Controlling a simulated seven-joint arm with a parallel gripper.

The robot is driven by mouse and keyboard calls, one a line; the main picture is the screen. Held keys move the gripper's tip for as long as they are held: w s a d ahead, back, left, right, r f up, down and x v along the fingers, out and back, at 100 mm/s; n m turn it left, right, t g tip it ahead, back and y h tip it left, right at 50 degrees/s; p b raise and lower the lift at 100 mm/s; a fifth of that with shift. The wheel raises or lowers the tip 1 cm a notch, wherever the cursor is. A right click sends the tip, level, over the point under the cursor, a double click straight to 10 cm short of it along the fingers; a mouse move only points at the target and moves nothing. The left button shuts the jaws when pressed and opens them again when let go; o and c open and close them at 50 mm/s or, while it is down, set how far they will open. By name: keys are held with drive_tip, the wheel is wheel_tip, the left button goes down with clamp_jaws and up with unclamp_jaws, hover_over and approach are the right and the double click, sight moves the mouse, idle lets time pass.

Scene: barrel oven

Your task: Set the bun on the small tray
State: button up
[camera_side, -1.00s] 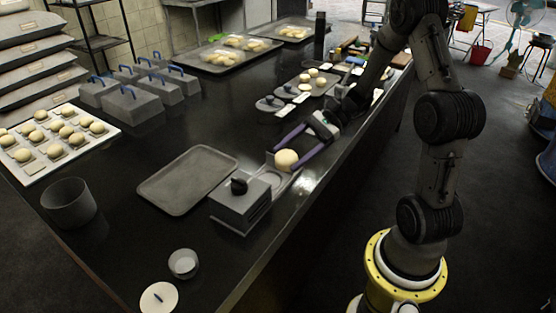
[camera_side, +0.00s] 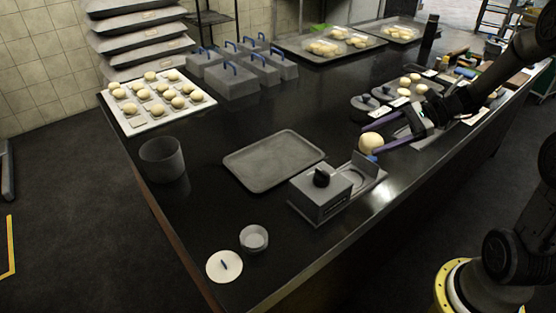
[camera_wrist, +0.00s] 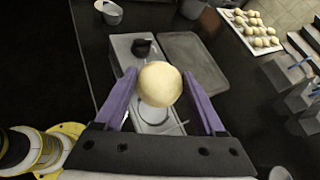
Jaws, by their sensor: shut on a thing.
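My gripper (camera_side: 374,140) has purple fingers shut on a pale round bun (camera_side: 370,143), held above the table by the far end of a grey device. In the wrist view the bun (camera_wrist: 160,83) sits between the two fingers (camera_wrist: 160,80). The small tray (camera_side: 262,183), grey, rectangular and empty, lies flat on the dark table, to the left of the bun. In the wrist view the tray (camera_wrist: 200,58) shows beyond the bun, up and to the right.
A grey pot (camera_side: 162,160), a small cup (camera_side: 254,238) and a round lid (camera_side: 224,266) stand nearer. A white tray of buns (camera_side: 142,125) and blue-handled boxes (camera_side: 232,82) are at the back left.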

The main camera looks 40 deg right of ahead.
drive_tip(key=shift+n+g+y, duration=0.6)
drive_tip(key=shift+n+g, duration=0.1)
drive_tip(key=shift+n, duration=0.2)
drive_tip(key=w+a, duration=0.5)
drive_tip(key=w+a+f, duration=0.1)
drive_tip(key=w+a, duration=0.2)
drive_tip(key=shift+w+f, duration=0.1)
drive_tip(key=w+f, duration=0.4)
drive_tip(key=w, duration=0.5)
hover_over(293, 161)
drive_tip(key=f, duration=0.4)
drive_tip(key=shift+s+f, duration=0.3)
drive_tip(key=shift+s, duration=0.1)
drive_tip(key=shift+w+f, duration=0.25)
drive_tip(key=shift+f, duration=0.05)
drive_tip(key=shift+w+f, duration=0.15)
drive_tip(key=shift+f, duration=1.55)
drive_tip(key=o, duration=1.5)
drive_tip(key=shift+f, duration=0.15)
